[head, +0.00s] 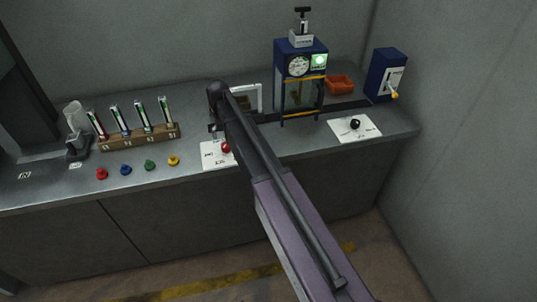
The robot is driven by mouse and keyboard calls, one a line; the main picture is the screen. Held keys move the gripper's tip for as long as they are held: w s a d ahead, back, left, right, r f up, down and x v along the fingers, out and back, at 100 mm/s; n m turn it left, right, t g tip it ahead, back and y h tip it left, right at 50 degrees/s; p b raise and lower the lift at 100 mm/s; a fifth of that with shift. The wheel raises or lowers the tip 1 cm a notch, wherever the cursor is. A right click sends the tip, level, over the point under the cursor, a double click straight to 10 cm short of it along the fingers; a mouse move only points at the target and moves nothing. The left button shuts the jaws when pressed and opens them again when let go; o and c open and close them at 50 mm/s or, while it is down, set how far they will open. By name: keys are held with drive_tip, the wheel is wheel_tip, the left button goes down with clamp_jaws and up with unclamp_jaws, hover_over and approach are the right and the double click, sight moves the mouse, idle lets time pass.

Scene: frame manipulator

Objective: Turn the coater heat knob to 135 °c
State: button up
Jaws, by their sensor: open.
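A blue machine (289,62) with a round dial gauge and a lit green display stands at the back of the counter; it looks like the coater. A black round knob (355,124) sits on a white printed plate (344,134) to its front right. A red knob (226,147) sits on another white plate (210,160) at the front edge. The labels are too small to read, so I cannot tell which knob is the heat knob or its setting. My gripper (214,129) is open, above and beside the red knob, mostly hidden behind my arm.
A wooden rack (140,138) of several tubes stands at left, with several coloured knobs (125,169) in front. A blue box with a yellow-tipped lever (386,75) stands at right near the wall. An orange tray (340,84) lies behind.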

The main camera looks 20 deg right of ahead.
sight(226, 145)
drive_tip(key=shift+r+p, duration=3.45)
drive_tip(key=shift+r, duration=0.3)
drive_tip(key=s+d+m, duration=0.1)
drive_tip(key=s+d, duration=0.4)
drive_tip(key=s, duration=0.7)
drive_tip(key=s+d+m, duration=0.1)
drive_tip(key=s+d, duration=0.5)
drive_tip(key=s, duration=0.6)
drive_tip(key=shift+s+f+m, duration=0.15)
drive_tip(key=shift+s+m, duration=0.25)
drive_tip(key=shift+s+d, duration=0.2)
drive_tip(key=shift+s, duration=0.45)
drive_tip(key=shift+s+d, duration=0.15)
drive_tip(key=shift+s, duration=0.45)
